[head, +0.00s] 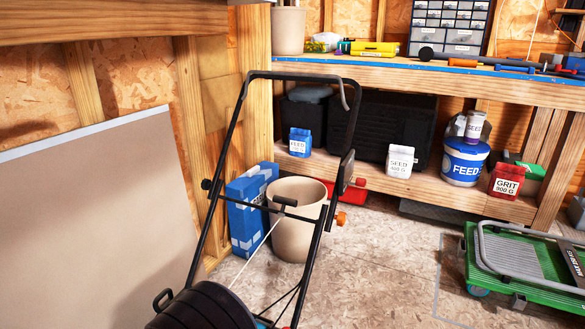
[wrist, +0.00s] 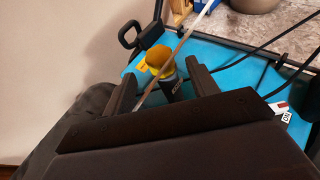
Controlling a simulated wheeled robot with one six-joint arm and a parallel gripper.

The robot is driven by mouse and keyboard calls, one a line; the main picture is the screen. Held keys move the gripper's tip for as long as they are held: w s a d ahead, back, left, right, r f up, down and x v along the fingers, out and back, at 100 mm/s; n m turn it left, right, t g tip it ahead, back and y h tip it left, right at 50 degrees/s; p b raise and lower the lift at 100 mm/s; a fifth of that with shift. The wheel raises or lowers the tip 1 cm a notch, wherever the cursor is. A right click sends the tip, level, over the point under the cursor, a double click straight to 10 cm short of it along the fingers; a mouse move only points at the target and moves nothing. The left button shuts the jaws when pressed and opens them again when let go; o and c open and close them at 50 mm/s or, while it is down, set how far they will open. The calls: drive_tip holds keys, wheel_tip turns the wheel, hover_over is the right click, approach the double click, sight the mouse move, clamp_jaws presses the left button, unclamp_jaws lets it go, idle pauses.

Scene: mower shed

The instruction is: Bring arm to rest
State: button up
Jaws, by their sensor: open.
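My gripper (wrist: 163,88) shows in the wrist view with its two dark fingers spread apart and nothing held between them. Beyond the fingers is the blue deck of the mower (wrist: 215,68), with a yellow cap (wrist: 159,58) seen between the fingertips. A pale cord (wrist: 190,30) runs across the view near the gap; I cannot tell whether it touches a finger. In the head view the mower's black handle frame (head: 222,135) rises in front of me, and its dark ribbed part (head: 200,308) is at the bottom. My gripper does not show in the head view.
A beige bin (head: 290,245) and a blue box (head: 245,225) stand behind the mower handle. A workbench (head: 440,72) with a stocked lower shelf lines the back. A green platform trolley (head: 515,270) is at right. A pale board (head: 95,220) leans at left. Floor between bin and trolley is clear.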

drive_tip(key=p+v, duration=0.2)
drive_tip(key=v, duration=0.5)
drive_tip(key=shift+s+r, duration=0.15)
drive_tip(key=shift+r, duration=0.05)
drive_tip(key=shift+w+f+b, duration=0.2)
drive_tip(key=shift+f+b, duration=0.1)
drive_tip(key=b+x, duration=0.4)
drive_tip(key=x, duration=0.6)
wheel_tip(320, 180, up, 7)
drive_tip(key=shift+p, duration=0.45)
drive_tip(key=shift+d, duration=0.1)
